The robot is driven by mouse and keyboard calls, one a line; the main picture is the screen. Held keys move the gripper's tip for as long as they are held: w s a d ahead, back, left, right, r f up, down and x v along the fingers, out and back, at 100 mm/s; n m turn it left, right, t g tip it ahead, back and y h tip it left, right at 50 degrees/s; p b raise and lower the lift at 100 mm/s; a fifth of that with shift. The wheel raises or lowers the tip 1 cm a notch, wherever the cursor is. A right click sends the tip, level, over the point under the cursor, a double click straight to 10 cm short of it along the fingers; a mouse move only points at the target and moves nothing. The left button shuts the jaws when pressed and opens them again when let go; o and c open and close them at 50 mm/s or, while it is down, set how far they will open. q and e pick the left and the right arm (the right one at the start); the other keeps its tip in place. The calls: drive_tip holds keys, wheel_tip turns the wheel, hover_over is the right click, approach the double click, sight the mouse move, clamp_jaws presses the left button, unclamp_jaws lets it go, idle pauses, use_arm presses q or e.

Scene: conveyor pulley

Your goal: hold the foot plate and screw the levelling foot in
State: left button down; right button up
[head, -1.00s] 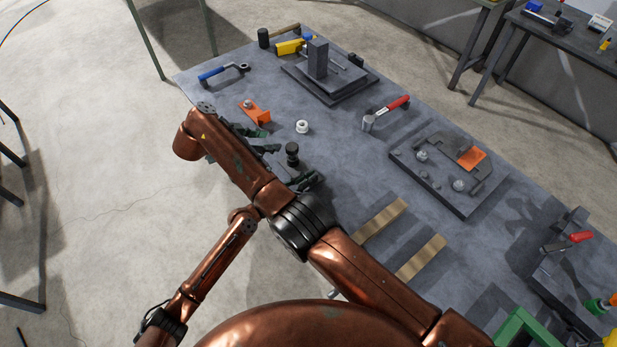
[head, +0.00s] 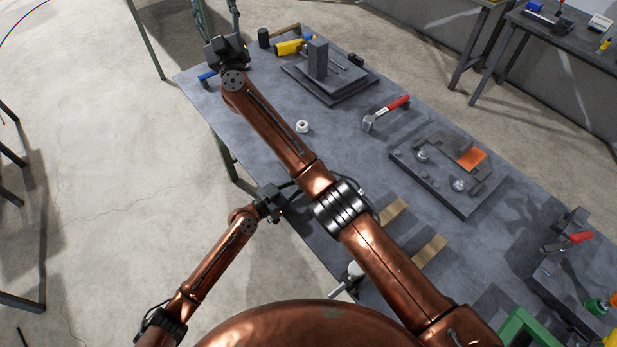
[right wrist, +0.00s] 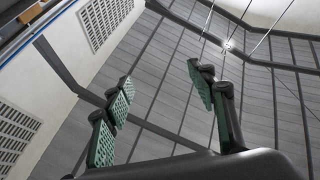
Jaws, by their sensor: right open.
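My right gripper (head: 215,8) is raised at the top of the head view, past the table's far left corner. It is wide open, and the right wrist view shows nothing between its green-padded fingers (right wrist: 160,92). My left gripper (head: 272,203) is near the table's front edge; its fingers are hidden behind my right arm, so I cannot see whether they hold anything. I cannot make out the levelling foot or the foot plate for sure. The table area where an orange bracket and a dark knobbed piece showed earlier is covered by my right arm.
A white ring (head: 302,126) lies on the grey table (head: 345,140). A red-handled tool (head: 386,113), a fixture plate with an orange piece (head: 472,158) and a dark block on a base (head: 318,60) stand beyond. Wooden strips (head: 428,250) lie near my right arm.

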drive_tip(key=s+a+f+n+g+y, duration=0.2)
drive_tip(key=s+a+n+g+y, duration=0.8)
drive_tip(key=n, duration=0.8)
wheel_tip(320, 180, down, 14)
drive_tip(key=s+d+n+g+h, duration=0.2)
drive_tip(key=s+n+g+h, duration=0.15)
drive_tip(key=n+g, duration=0.4)
drive_tip(key=d+f+n+g+h, duration=0.1)
drive_tip(key=d+f+n+h, duration=0.1)
drive_tip(key=d+f+h, duration=0.7)
drive_tip(key=s+d+f+h, duration=0.1)
drive_tip(key=d+f+h, duration=0.3)
drive_tip(key=d, duration=0.5)
drive_tip(key=s+d+f+h, duration=0.1)
drive_tip(key=d+f+h, duration=0.1)
drive_tip(key=d+f, duration=0.5)
drive_tip(key=shift+n+y, duration=0.25)
drive_tip(key=shift+n, duration=0.1)
drive_tip(key=x, duration=0.6)
drive_tip(key=d+x, duration=0.1)
drive_tip(key=x, duration=0.2)
drive_tip(key=shift+w+d+f, duration=0.1)
drive_tip(key=shift+w+f, duration=0.1)
drive_tip(key=shift+f, duration=0.1)
